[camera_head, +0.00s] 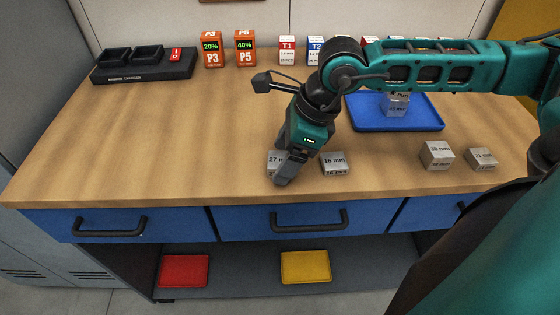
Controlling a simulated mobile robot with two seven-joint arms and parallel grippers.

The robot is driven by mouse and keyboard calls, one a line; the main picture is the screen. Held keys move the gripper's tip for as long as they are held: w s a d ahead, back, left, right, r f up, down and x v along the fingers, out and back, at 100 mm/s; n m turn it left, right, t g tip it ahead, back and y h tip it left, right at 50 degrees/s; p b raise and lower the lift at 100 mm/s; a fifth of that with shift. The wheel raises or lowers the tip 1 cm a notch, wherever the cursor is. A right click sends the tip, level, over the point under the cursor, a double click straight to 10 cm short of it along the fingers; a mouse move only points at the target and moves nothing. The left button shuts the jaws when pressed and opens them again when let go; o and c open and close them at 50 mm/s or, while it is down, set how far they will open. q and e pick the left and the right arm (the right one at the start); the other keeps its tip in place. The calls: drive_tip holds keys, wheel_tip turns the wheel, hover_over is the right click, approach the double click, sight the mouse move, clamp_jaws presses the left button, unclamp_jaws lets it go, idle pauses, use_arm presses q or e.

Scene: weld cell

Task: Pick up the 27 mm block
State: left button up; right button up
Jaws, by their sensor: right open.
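The 27 mm block (273,158) is a small grey metal cube on the wooden bench near its front edge, with its size marked on top. My right gripper (286,178) reaches down over it from the right, and its fingers hide the block's right part. The gripper is open; I cannot tell whether the fingers touch the block. A block marked 16 mm (334,163) stands close by on the right. My left gripper does not show.
Two more grey blocks (437,155) (481,159) stand farther right. A blue tray (365,121) behind holds another block (397,106). A black charger (140,76), orange packs (212,50) and labelled boxes line the back. The bench's left part is clear.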

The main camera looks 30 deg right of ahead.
drive_tip(key=shift+a+f, duration=0.1)
drive_tip(key=shift+f, duration=0.3)
drive_tip(key=shift+c, duration=0.3)
drive_tip(key=c, duration=1.2)
drive_tip(key=shift+o, duration=0.2)
drive_tip(key=shift+r, duration=0.1)
